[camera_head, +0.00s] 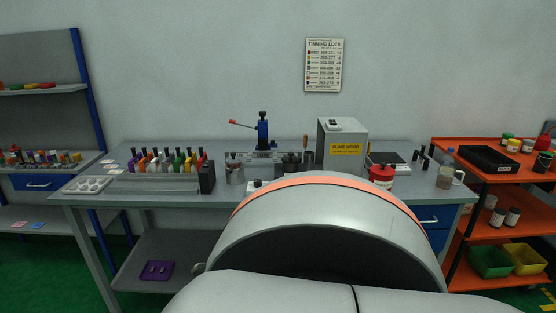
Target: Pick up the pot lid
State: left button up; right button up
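A small grey metal pot (235,174) stands on the grey workbench, left of the middle. A lid-like top with a small knob (234,157) appears to sit on it, but it is too small to be sure. Neither of my grippers shows in this view.
An orange shelf cart (470,150) stands right.

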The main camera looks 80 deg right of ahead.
aim_at(290, 159)
jog(key=z, duration=2.65)
